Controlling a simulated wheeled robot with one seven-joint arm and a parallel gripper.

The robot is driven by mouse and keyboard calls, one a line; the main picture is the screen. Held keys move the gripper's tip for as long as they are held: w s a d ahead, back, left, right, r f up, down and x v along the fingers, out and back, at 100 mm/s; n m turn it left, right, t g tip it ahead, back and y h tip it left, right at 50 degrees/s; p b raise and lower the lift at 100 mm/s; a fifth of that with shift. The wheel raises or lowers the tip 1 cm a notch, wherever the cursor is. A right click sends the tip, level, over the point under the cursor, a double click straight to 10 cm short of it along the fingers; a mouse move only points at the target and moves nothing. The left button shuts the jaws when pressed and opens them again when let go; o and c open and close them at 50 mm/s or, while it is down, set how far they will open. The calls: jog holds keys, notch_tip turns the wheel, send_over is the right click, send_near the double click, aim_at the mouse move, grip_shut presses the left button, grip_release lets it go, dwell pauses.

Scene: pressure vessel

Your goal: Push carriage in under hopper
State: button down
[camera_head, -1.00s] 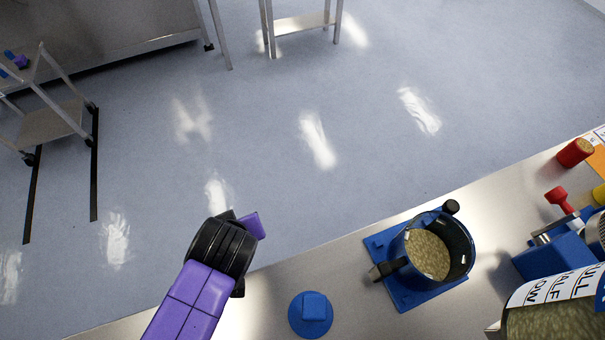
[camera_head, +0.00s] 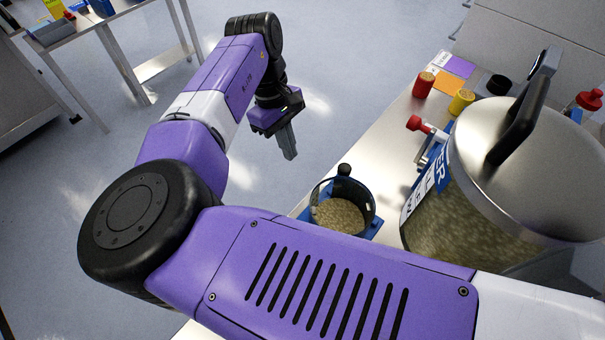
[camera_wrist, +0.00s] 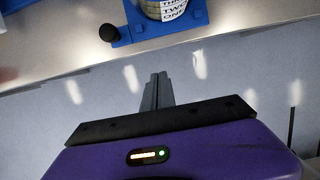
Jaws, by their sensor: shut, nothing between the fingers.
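The blue carriage (camera_head: 376,228) sits on the steel bench and carries a dark-walled cup (camera_head: 366,195) filled with tan grains. The large steel hopper (camera_head: 470,215) stands to the right of the carriage, lidded and full of similar grains. My gripper (camera_head: 289,155) is shut and empty, in the air left of and beyond the cup, apart from it. In the wrist view my shut fingers (camera_wrist: 157,92) point towards the carriage (camera_wrist: 150,27), with a gap between. My arm hides the near side of the carriage.
A red-handled valve (camera_head: 416,123) sits at the hopper's left side. Red (camera_head: 423,84) and yellow (camera_head: 461,102) containers stand farther back on the bench. A side table (camera_head: 60,45) with small items is at upper left. Open floor lies beyond the bench edge.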

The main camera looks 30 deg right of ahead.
aim_at(372, 235)
jog(key=s+f+p, duration=0.1)
jog(key=f, duration=0.2)
jog(key=s+d+f+p, duration=0.1)
jog(key=s+f, duration=0.1)
jog(key=f, duration=0.1)
jog(key=s+f+p, duration=0.1)
jog(key=s+f, duration=0.1)
jog(key=f, duration=0.1)
jog(key=shift+d, duration=0.3)
jog(key=shift+s+d+f, duration=0.2)
jog(key=shift+s+f, duration=0.05)
jog(key=shift+s, duration=0.3)
jog(key=s+d, duration=0.2)
jog(key=s, duration=0.3)
jog(key=s+d, duration=0.1)
jog(key=s, duration=0.5)
jog(key=s+d, duration=0.2)
jog(key=s, duration=0.4)
jog(key=shift+d, duration=0.3)
